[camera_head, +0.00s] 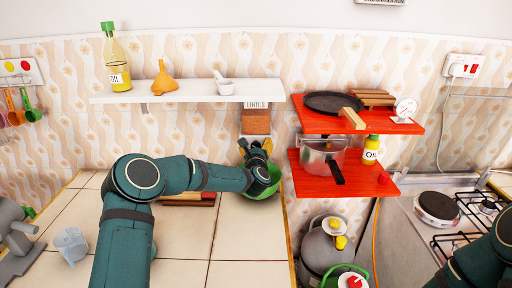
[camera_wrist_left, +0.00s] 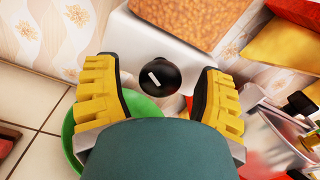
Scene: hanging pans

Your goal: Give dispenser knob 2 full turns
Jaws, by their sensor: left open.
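The lentil dispenser (camera_head: 256,120) hangs on the wall below the white shelf, with a LENTILS label and orange-brown lentils behind its window. The wrist view shows its white body (camera_wrist_left: 180,48) and black round knob (camera_wrist_left: 158,77), whose white mark is slightly tilted. My left gripper (camera_head: 255,147) is just below the lentil window, in front of the dispenser's lower part. In the wrist view the left gripper (camera_wrist_left: 155,72) has its yellow-padded fingers spread on either side of the knob, with gaps visible. The head view hides the knob behind the gripper. My right gripper is out of view.
A green bowl (camera_head: 263,189) sits on the tiled counter under the gripper. Red shelves (camera_head: 312,122) with a pan and pot are close on the right. The white shelf (camera_head: 190,92) is above my arm. A measuring cup (camera_head: 70,244) stands at left.

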